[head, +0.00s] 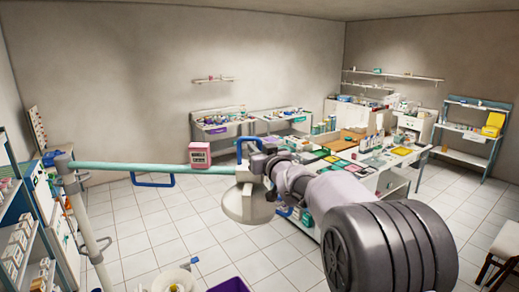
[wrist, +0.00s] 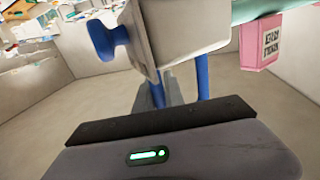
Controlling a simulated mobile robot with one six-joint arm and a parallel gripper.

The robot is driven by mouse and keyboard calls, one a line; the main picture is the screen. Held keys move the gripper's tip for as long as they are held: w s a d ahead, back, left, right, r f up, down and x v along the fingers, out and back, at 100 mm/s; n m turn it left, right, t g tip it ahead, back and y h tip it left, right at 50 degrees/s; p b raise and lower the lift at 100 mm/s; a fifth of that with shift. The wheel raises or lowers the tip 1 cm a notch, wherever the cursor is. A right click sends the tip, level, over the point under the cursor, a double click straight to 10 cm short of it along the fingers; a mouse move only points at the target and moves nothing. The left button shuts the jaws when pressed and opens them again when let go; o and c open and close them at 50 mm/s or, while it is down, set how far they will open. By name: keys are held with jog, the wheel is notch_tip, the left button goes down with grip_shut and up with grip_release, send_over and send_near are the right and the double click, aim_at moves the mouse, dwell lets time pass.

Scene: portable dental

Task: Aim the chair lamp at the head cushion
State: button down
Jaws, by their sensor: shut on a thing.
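The chair lamp has a pale round lamp head (head: 247,205) at the end of a long green arm (head: 140,167), fixed to a white pole (head: 88,228) at the left. The lamp head faces roughly downward in the head view. My gripper (head: 262,164) is at the lamp's housing, shut on its blue handle (head: 240,148). In the wrist view the pale housing (wrist: 185,30) fills the upper middle, and the blue handle (wrist: 203,78) runs down behind my dark gripper edge. The fingertips' contact is hidden. I cannot make out the head cushion in either view.
A pink box (head: 200,154) shows behind the green arm. A cluttered worktable (head: 385,180) stands behind and right of my arm. Shelving (head: 20,215) lines the left edge. A white bucket (head: 174,281) and a purple bin (head: 230,285) are at the bottom. Tiled floor is open at centre left.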

jog(key=shift+s+a+r, duration=0.1)
jog(key=shift+s+a, duration=0.05)
jog(key=shift+a, duration=0.15)
jog(key=c, duration=1.8)
grip_release()
jog(key=shift+o, duration=0.5)
jog(key=shift+a, duration=0.5)
jog(key=shift+d, duration=0.2)
jog(key=shift+d, duration=0.1)
jog(key=shift+s, duration=0.1)
jog(key=b+v, duration=0.5)
jog(key=v, duration=1.2)
jog(key=shift+d, duration=0.2)
